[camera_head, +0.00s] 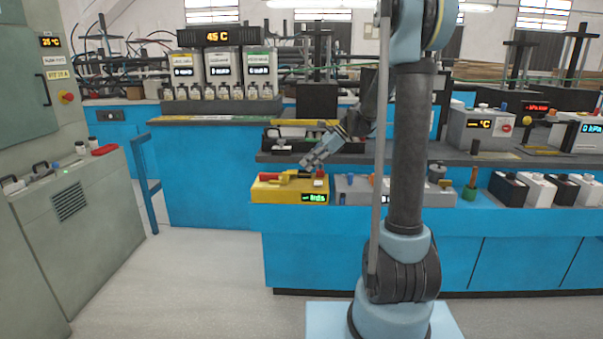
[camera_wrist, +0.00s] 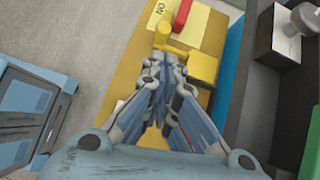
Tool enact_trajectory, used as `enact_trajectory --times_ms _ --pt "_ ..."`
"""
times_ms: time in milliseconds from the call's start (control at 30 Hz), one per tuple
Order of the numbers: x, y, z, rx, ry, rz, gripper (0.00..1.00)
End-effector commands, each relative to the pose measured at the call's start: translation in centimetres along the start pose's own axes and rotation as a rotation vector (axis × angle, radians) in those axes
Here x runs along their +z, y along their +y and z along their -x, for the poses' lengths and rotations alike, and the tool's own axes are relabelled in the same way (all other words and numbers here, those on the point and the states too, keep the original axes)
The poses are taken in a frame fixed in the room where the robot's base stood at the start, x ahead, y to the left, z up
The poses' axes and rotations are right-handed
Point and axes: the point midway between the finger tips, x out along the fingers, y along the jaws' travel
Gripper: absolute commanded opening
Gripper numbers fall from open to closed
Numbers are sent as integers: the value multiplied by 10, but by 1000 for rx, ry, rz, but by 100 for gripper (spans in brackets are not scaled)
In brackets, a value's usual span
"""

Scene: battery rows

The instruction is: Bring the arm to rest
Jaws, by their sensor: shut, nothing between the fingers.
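My gripper (camera_head: 308,165) is shut and empty. It hangs just above the right part of a yellow box (camera_head: 262,192) on the front of the blue bench, angled down to the left. In the wrist view the closed fingers (camera_wrist: 165,62) point at the yellow box (camera_wrist: 208,35), close to a yellow block on its top. A red handle (camera_wrist: 183,15) lies just beyond the fingertips. I cannot tell whether the fingers touch the box. My arm rises in the middle of the head view and hides part of the bench.
A grey unit (camera_head: 352,187) stands right of the yellow box. Black and white battery blocks (camera_head: 537,189) line the bench at right. A dark shelf (camera_head: 480,158) runs behind. A grey cabinet (camera_head: 75,215) stands at left. The floor (camera_head: 200,270) between is clear.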

Motion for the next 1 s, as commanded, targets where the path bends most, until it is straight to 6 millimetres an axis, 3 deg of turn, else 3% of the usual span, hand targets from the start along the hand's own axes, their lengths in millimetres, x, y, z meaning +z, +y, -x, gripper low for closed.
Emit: enact_trajectory --times_ms 200,467,1000 --pt "2 1 24 4 1 2 0" --pt "4 17 33 1 28 54 0" --pt "-24 142 50 8 298 512 0"
